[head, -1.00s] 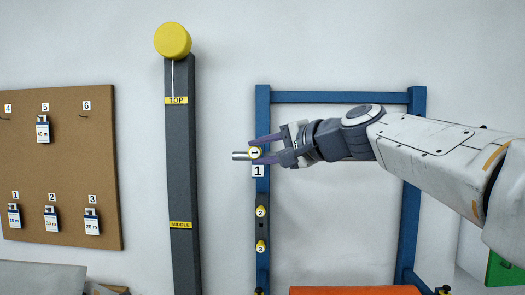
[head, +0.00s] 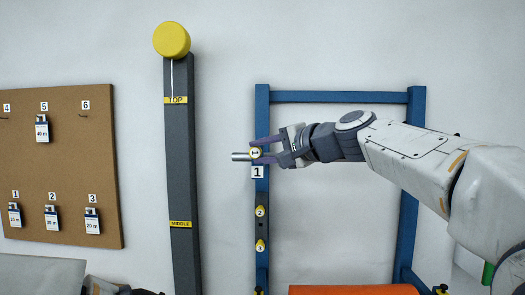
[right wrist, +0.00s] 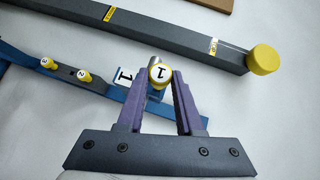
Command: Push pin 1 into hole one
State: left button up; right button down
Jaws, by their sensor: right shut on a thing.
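Pin 1 has a yellow, white-faced head (head: 255,153) and a silver shaft (head: 240,157) pointing left in the head view. My right gripper (head: 258,150) is shut on it near the head, and its purple fingers straddle the head. In the right wrist view the pin head marked 1 (right wrist: 160,73) sits between the fingertips. The pin is in front of the blue left post (head: 262,110), just above the white label 1 (head: 258,172). Hole one is not visible, and I cannot tell whether the shaft touches the post. My left gripper does not show clearly.
Pins 2 (head: 261,212) and 3 (head: 261,245) sit lower on the same post. A dark grey column (head: 182,150) with a yellow knob stands to the left. A pegboard (head: 75,160) with tags hangs further left. An orange surface (head: 350,290) lies below.

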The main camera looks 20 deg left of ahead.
jog(key=shift+w+a+p, duration=0.15)
jog(key=shift+w+p, duration=0.3)
jog(key=shift+w, duration=0.2)
jog(key=shift+w+a+p, duration=0.15)
jog(key=shift+w+p, duration=0.25)
jog(key=shift+w, duration=0.2)
jog(key=shift+w, duration=0.15)
